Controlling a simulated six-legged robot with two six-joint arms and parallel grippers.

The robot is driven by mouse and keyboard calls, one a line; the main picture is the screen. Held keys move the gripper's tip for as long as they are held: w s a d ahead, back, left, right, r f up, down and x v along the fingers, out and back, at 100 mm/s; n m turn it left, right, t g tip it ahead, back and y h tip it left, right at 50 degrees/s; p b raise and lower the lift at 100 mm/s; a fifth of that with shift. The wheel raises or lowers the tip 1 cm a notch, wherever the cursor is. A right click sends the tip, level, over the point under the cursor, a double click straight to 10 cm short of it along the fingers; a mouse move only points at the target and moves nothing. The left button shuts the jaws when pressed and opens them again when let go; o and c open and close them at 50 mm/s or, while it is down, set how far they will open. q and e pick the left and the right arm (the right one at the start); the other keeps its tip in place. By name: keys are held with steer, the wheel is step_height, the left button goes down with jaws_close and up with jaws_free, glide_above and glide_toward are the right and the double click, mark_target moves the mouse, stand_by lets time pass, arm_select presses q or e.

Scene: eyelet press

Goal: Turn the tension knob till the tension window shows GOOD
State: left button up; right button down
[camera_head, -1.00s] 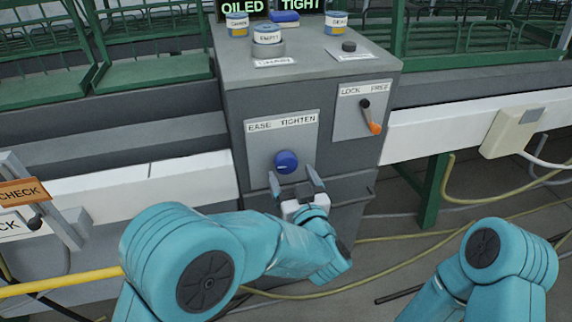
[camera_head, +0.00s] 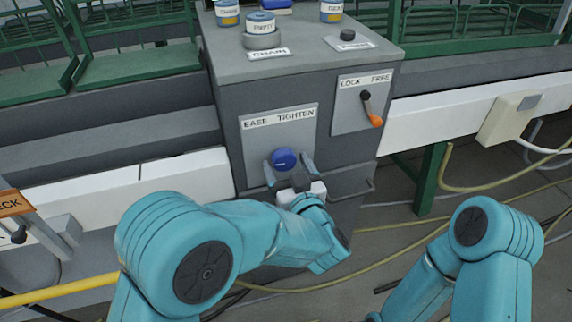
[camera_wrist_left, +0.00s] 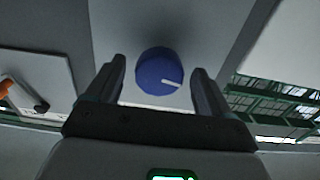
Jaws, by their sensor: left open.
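The blue tension knob (camera_head: 284,159) sits on a light panel (camera_head: 303,132) labelled EASE and TIGHTEN on the front of the grey press (camera_head: 228,97). My left gripper (camera_head: 288,167) is open, with its fingers on either side of the knob in the head view. In the left wrist view the knob (camera_wrist_left: 160,72) lies between the two open fingers (camera_wrist_left: 157,85), with a gap on each side. Its white pointer line points right and slightly down. The tension window is out of the head view. My right gripper is not in view; only part of my right arm shows.
A LOCK/FREE lever (camera_head: 368,104) with an orange tip is right of the knob panel.

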arm_select(q)
steer(key=c, duration=1)
steer(key=shift+c, duration=0.2)
steer(key=shift+f+n+b, duration=0.15)
steer(key=shift+n+b, duration=0.55)
steer(key=shift+b, duration=0.1)
steer(key=shift+n+b, duration=1)
steer(key=shift+n, duration=0.2)
steer(key=n+b, duration=0.2)
steer(key=n, duration=0.1)
steer(key=shift+d+b, duration=0.1)
steer(key=shift+b, duration=0.25)
steer(key=shift+r+n+b, duration=0.2)
steer(key=shift+n+b, duration=0.1)
steer(key=shift+n, duration=0.2)
